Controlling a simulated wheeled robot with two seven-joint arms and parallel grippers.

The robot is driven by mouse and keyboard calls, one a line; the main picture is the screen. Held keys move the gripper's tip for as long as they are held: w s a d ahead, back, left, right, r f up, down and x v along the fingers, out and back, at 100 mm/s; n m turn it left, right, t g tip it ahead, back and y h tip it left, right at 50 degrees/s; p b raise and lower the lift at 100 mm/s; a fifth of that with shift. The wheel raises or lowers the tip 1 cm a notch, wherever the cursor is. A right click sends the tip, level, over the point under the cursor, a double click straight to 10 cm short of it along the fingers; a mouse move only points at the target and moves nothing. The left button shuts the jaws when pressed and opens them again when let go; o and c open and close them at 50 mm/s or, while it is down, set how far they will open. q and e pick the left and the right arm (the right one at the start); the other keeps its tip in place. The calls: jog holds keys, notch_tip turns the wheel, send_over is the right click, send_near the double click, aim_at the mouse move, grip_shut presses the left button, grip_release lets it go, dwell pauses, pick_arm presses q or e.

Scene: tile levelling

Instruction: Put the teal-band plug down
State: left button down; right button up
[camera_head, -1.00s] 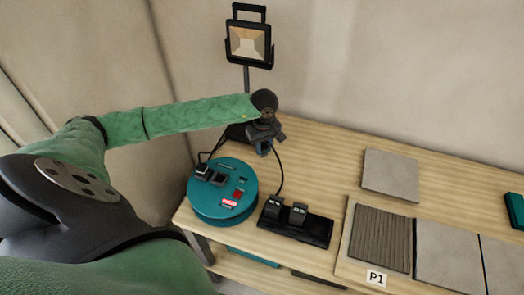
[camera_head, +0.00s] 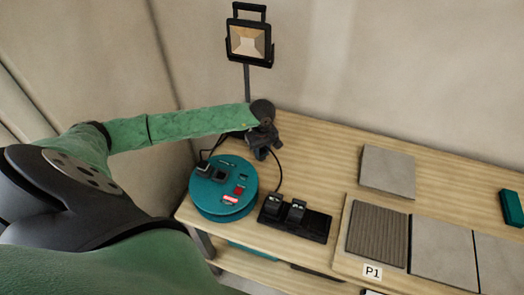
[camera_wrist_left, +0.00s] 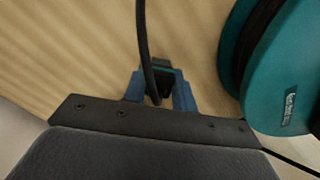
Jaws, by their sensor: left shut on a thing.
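My left gripper (camera_head: 263,152) is over the back left of the wooden bench, just behind and right of the teal round reel (camera_head: 222,190). In the left wrist view its blue fingers (camera_wrist_left: 160,95) are shut on a dark plug (camera_wrist_left: 163,70) with a thin teal edge. A black cable (camera_wrist_left: 142,35) runs from the plug across that view. The plug is close to the bench top; I cannot tell whether it touches. In the head view the gripper mostly hides the plug. My right gripper is not in view.
The reel's side also shows in the left wrist view (camera_wrist_left: 285,75). A black tray (camera_head: 312,226) with two dark plugs stands right of the reel. A work lamp (camera_head: 249,40) stands behind. A loose grey tile (camera_head: 388,170) and a tile board (camera_head: 340,256) lie right. Bare wood lies between.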

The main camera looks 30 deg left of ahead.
pick_arm(q)
jog(key=shift+f, duration=0.1)
jog(key=c, duration=1.1)
grip_release()
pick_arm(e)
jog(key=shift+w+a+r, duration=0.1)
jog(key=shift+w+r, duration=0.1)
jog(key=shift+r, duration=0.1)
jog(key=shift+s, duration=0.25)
